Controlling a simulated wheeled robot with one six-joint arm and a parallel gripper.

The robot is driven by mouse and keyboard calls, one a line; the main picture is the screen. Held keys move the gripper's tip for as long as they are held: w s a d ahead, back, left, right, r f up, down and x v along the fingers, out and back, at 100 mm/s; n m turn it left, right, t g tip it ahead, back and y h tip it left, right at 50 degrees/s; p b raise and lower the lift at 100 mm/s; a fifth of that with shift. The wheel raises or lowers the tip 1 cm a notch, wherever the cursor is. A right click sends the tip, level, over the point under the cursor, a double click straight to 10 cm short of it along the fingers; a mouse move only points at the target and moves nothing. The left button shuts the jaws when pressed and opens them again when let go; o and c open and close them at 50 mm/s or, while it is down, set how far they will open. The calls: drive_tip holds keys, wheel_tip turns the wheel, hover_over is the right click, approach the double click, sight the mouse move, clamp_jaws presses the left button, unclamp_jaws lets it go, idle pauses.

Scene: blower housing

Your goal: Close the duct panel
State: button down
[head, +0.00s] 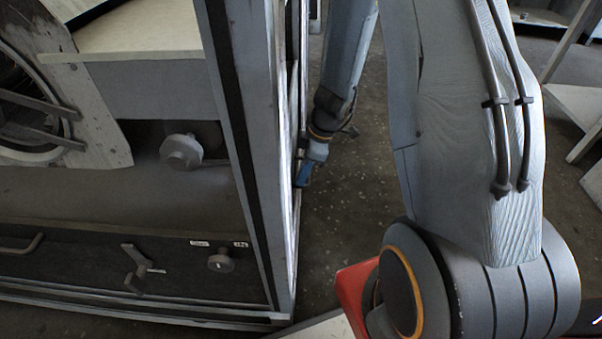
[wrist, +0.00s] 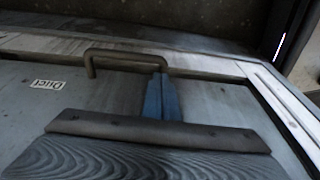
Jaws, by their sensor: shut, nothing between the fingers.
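The duct panel (wrist: 105,88) is a flat grey sheet with an upside-down "Duct" label (wrist: 47,84) in the wrist view. A dark bar handle (wrist: 125,55) stands out near its far edge. My gripper (wrist: 160,78) has blue fingers shut together with nothing between them. Their tips overlap the right end of the handle in the picture; I cannot tell whether they touch it. In the head view my gripper (head: 302,178) is low beside the housing's right side, which is seen edge-on. The panel's face is hidden there, and I cannot tell how far it stands open.
The blower housing (head: 235,130) fills the left of the head view, with a knob (head: 181,152), a lower drawer-like front (head: 100,268) and a T-shaped latch (head: 136,268). Bare floor (head: 345,220) lies right of it. A pale frame edge (wrist: 285,105) runs along the panel's right.

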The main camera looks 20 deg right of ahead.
drive_tip(key=shift+s+f+b, duration=0.1)
drive_tip(key=shift+f+b, duration=0.2)
drive_tip(key=shift+f, duration=0.2)
drive_tip(key=shift+s+f, duration=0.1)
drive_tip(key=a+p+v, duration=0.1)
drive_tip(key=p+v, duration=0.5)
drive_tip(key=v, duration=0.8)
drive_tip(key=shift+w+r, duration=0.45)
drive_tip(key=shift+w, duration=0.3)
